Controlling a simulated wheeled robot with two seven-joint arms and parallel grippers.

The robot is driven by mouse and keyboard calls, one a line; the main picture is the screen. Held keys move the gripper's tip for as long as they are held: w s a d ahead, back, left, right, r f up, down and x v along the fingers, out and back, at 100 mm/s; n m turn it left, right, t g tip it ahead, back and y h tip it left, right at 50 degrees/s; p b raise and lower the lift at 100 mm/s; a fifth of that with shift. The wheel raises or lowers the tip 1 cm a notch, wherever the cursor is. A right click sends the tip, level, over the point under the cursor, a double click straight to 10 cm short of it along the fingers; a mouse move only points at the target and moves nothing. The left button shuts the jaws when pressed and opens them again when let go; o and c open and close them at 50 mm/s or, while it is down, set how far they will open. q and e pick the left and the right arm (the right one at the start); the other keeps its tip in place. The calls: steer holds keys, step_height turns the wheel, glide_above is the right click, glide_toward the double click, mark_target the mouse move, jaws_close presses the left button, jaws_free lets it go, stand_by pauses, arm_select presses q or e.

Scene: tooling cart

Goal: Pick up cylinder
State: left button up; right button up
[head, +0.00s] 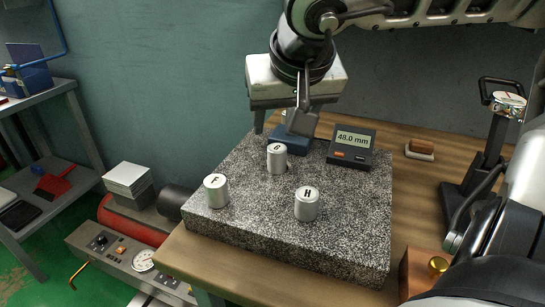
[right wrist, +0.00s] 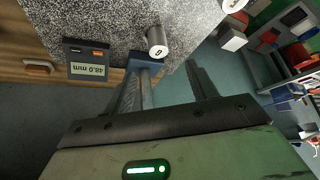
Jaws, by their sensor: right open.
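Three small silver cylinders with lettered tops stand upright on a speckled granite plate (head: 350,225). The back cylinder (head: 277,160) stands nearest my gripper, the left cylinder (head: 216,192) is near the plate's left edge, and the cylinder marked H (head: 306,206) is at the front right. My right gripper (head: 281,126) is open and empty, above and behind the back cylinder, apart from it. In the right wrist view one cylinder (right wrist: 157,42) shows beyond the open fingers (right wrist: 170,72), and another (right wrist: 232,5) is cut off at the top edge. My left gripper is not in view.
A blue object (head: 291,140) sits behind the back cylinder, partly hidden by a finger. A gauge (head: 351,148) reading 48.0 mm stands at the plate's back right. A brown-topped block (head: 420,149) and a black stand (head: 490,150) are farther right. The plate's front right is clear.

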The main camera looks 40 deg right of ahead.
mark_target(278, 148)
steer(key=x, duration=0.5)
steer(key=shift+f, duration=0.15)
steer(key=shift+d+x, duration=0.1)
steer(key=shift+x, duration=1.25)
steer(key=shift+d+x, duration=0.15)
steer(key=shift+x, duration=1.25)
steer(key=shift+w, duration=0.1)
steer(key=c, duration=1.1)
